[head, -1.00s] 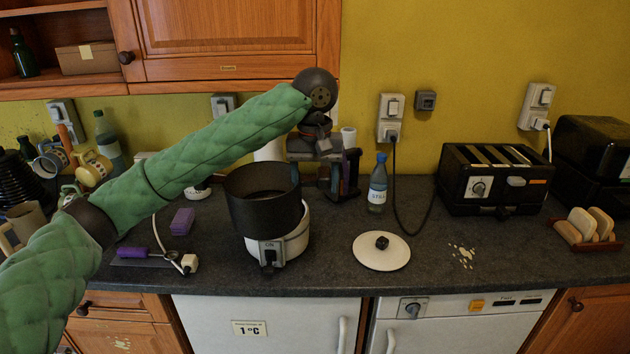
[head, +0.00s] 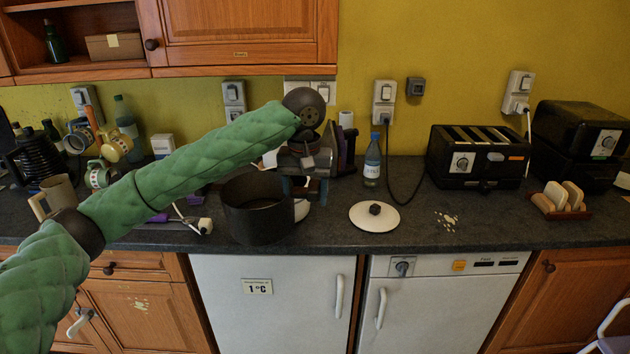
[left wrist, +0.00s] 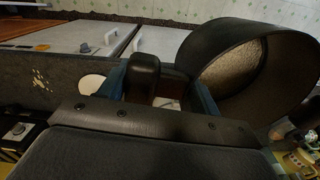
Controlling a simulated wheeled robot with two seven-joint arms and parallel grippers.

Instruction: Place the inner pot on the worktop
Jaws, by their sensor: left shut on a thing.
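The inner pot (head: 258,225) is a dark, open, upright cylinder, empty as far as I see, near the worktop's front edge. I cannot tell whether its base touches the worktop (head: 335,232). My left gripper (head: 303,182) is shut on the pot at its right side; the pot hides part of the contact. The left wrist view shows the pot (left wrist: 212,62) tilted by the camera's angle, beside the fingers (left wrist: 160,92). My right gripper is not in view.
A white lid with a dark knob (head: 362,222) lies right of the pot. A water bottle (head: 372,165) and a toaster (head: 477,155) stand farther back. Mugs (head: 56,192) crowd the left. The worktop front between lid and bread rack (head: 560,205) is mostly clear.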

